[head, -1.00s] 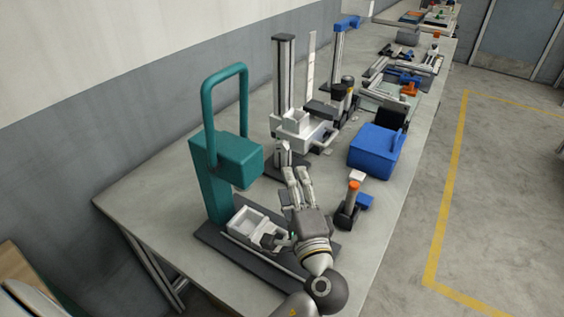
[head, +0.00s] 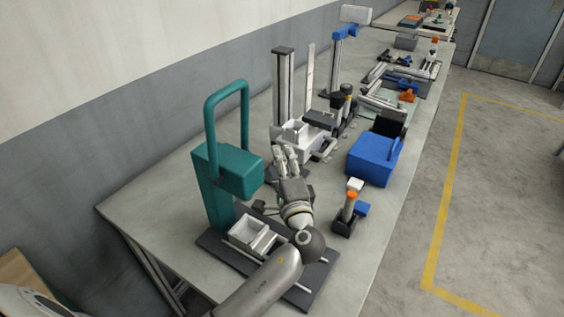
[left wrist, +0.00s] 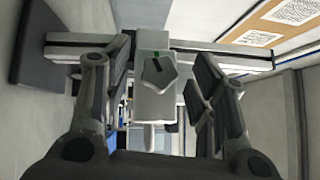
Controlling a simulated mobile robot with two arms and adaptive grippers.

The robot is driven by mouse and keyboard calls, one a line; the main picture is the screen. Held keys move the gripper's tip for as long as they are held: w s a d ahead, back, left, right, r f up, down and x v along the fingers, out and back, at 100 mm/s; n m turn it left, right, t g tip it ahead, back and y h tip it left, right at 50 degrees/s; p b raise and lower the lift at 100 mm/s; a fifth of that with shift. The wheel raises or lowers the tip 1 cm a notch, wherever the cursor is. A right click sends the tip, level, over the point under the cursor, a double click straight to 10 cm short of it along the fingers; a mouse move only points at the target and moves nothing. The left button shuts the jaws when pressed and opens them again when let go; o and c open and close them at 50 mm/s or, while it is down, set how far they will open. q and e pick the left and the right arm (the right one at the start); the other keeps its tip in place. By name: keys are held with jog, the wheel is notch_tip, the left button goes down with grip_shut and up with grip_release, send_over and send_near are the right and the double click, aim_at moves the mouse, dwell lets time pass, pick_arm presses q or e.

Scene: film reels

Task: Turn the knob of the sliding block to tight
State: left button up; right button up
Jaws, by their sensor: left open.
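In the left wrist view a pale grey sliding block (left wrist: 153,100) carries a grey lobed knob (left wrist: 160,73) with a dark line on it. A small green mark shows on the block just above the knob. The block sits on a straight grey and black rail (left wrist: 78,44). My left gripper (left wrist: 161,78) is open, its fingers on both sides of the knob; I cannot tell whether they touch it. In the head view my left gripper (head: 284,158) is in front of the white part (head: 301,139) of the column stand; the knob is hidden there. My right gripper is not in view.
A teal stand (head: 228,172) with a tall handle and a white tray (head: 247,231) is left of my arm. A blue box (head: 373,158) and an orange-topped device (head: 348,214) stand to the right. The table's front right is clear.

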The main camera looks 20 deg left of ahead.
pick_arm(q)
jog(key=shift+c, duration=0.4)
jog(key=c, duration=0.9)
jog(key=m+t+b, duration=0.2)
jog(key=b, duration=0.2)
jog(key=shift+f+y+b, duration=0.2)
jog(key=shift+y+b, duration=0.1)
jog(key=shift+b, duration=0.05)
jog(key=o, duration=1)
